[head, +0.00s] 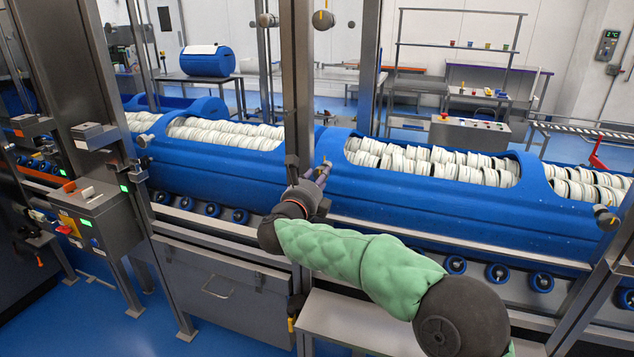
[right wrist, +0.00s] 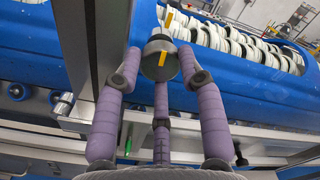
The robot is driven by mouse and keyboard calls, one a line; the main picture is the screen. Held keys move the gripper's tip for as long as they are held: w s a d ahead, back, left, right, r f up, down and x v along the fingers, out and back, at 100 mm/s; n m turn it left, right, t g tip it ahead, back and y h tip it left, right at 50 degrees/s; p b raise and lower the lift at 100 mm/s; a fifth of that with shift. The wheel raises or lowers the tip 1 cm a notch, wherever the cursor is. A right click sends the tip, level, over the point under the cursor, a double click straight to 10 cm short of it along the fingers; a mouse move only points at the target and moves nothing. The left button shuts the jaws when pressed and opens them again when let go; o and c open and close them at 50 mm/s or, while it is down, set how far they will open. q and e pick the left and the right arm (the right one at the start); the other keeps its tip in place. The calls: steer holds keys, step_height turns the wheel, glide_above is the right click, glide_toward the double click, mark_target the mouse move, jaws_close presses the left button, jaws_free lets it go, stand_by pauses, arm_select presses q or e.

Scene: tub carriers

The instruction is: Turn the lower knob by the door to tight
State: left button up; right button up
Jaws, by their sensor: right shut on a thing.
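The lower knob (right wrist: 159,60) is a round grey disc with a yellow mark on its face, in the upper middle of the right wrist view. A second yellow mark shows just above it. My right gripper (right wrist: 155,80) has purple padded fingers closed around the knob, on its left, right and lower sides. In the head view my right gripper (head: 318,176) reaches to the door post, and its fingers mostly hide the knob. An upper knob (head: 322,19) with a yellow mark is at the top of the head view. My left gripper is not in view.
A metal post (head: 297,90) stands close left of my right gripper. Behind it lie blue tubs (head: 450,210) filled with white discs, on a roller line. A control box (head: 100,215) stands at the left, and a grey cabinet (head: 220,290) is below.

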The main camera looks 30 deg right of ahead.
steer(key=shift+f+m, duration=0.2)
steer(key=shift+m, duration=0.2)
steer(key=o, duration=1.1)
steer(key=shift+d, duration=0.15)
steer(key=shift+o, duration=0.2)
steer(key=shift+s+r, duration=0.1)
steer(key=v, duration=1.2)
